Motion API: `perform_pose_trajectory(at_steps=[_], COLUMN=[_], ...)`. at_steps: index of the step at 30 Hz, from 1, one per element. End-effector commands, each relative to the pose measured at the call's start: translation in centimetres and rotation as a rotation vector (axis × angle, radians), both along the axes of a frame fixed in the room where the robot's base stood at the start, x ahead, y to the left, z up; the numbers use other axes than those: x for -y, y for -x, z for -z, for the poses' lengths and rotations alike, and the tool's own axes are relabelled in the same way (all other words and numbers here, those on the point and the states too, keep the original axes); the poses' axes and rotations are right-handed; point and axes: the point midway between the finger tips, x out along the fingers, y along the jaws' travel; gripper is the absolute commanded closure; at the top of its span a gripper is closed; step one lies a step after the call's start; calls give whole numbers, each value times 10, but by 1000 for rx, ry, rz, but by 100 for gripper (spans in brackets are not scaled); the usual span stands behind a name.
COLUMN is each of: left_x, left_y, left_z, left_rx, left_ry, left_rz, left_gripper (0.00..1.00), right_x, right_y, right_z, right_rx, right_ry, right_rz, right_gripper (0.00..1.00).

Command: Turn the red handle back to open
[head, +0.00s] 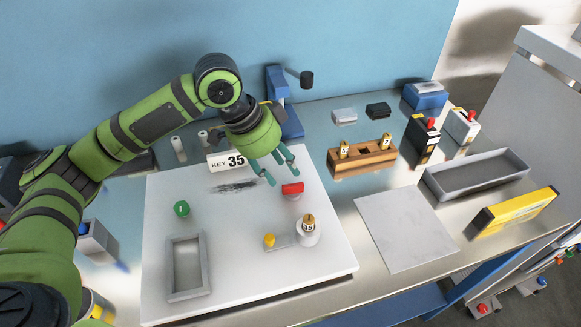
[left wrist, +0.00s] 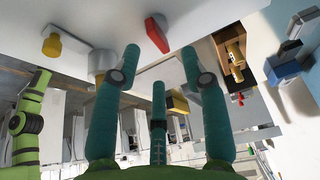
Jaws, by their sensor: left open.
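The red handle (head: 292,188) sits on a small mount on the white board (head: 220,280), right of the board's middle. In the left wrist view the red handle (left wrist: 157,34) shows just beyond the fingertips, near the top. My left gripper (head: 275,166) is open and empty, a little above and behind the red handle, with its teal fingers pointing down. Its fingers (left wrist: 157,80) appear apart from the handle in the left wrist view. My right gripper is in neither view.
On the board are a green knob (head: 181,208), a grey tray (head: 187,266), a yellow knob (head: 269,240) and a white cylinder (head: 308,236) marked 15. A "KEY 35" sign (head: 227,162) stands behind. A wooden block (head: 362,158) and grey bin (head: 476,176) lie right.

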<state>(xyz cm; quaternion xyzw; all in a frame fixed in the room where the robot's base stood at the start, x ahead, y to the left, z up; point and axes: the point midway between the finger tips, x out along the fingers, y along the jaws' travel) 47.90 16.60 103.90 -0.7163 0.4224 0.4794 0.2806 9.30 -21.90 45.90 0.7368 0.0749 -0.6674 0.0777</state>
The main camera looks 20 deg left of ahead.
Motion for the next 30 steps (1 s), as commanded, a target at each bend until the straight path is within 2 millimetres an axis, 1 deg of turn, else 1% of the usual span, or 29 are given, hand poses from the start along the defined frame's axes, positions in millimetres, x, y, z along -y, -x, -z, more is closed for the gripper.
perform_pose_trajectory(at_steps=[7, 12, 15, 19, 23, 26, 27, 30], left_x=[13, 19, 21, 21, 21, 21, 21, 21], left_y=[-6, -10, -11, -11, -11, -11, -11, -11], left_z=[34, 52, 58, 60, 60, 60, 60, 59], left_rx=[-5, -2, -2, 0, 0, 0, 0, 0], left_ry=[0, 0, 0, -1, -1, -1, -1, -1], left_rz=[2, 0, 1, 1, 1, 1, 1, 0], left_gripper=[56, 56, 56, 56, 56, 92, 100, 100], right_x=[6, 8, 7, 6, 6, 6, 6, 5], right_y=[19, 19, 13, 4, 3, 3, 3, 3], right_z=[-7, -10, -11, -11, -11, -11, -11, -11], right_rx=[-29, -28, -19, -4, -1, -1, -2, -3], right_ry=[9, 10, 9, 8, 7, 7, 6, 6], right_rz=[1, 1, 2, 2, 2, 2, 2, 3], right_gripper=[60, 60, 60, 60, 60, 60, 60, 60])
